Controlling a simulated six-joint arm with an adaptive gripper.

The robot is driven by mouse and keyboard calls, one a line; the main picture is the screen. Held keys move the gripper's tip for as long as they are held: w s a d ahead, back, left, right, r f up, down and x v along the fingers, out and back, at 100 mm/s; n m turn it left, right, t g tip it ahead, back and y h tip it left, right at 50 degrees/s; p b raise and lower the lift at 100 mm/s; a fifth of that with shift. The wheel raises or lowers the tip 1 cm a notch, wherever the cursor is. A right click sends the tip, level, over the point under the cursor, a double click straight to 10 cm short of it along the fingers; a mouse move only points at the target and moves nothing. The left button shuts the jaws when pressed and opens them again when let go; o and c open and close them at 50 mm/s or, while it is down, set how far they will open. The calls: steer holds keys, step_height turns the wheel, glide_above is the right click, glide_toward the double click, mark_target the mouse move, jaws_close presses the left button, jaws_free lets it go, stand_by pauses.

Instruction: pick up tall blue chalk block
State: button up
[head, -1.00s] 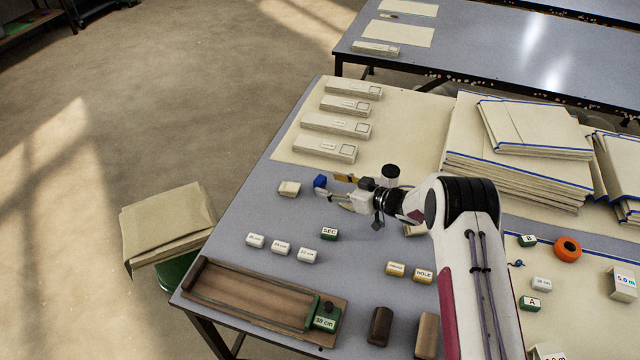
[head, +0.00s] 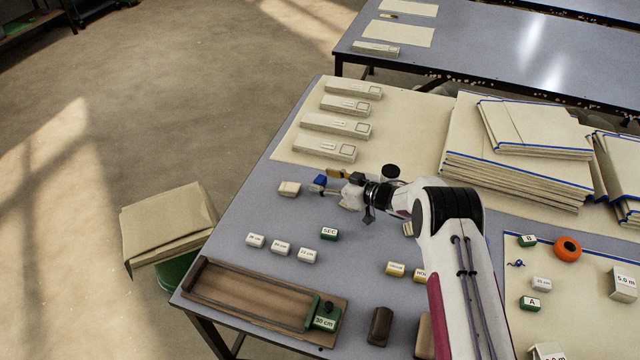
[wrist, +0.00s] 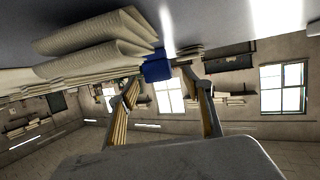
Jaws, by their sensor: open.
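The blue chalk block (head: 320,180) stands on the grey table near its left edge, beside a small cream block. My gripper (head: 333,184) is low over the table just to the right of the blue block, with its fingers pointing left toward it. In the wrist view the blue block (wrist: 157,68) shows beyond and between the two open fingertips (wrist: 160,88). The fingers are apart with nothing held. I cannot tell whether a fingertip touches the block.
The cream block (head: 290,188) lies left of the blue block. Folded cloth strips (head: 325,150) lie behind it. Small labelled blocks (head: 281,248) and a wooden tray (head: 250,298) are nearer the front. Stacked cloths (head: 515,165) fill the right. A stool with folded cloth (head: 168,222) stands left of the table.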

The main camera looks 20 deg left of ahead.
steer(key=shift+x, duration=1.05)
steer(key=shift+c, duration=0.3)
steer(key=c, duration=1.2)
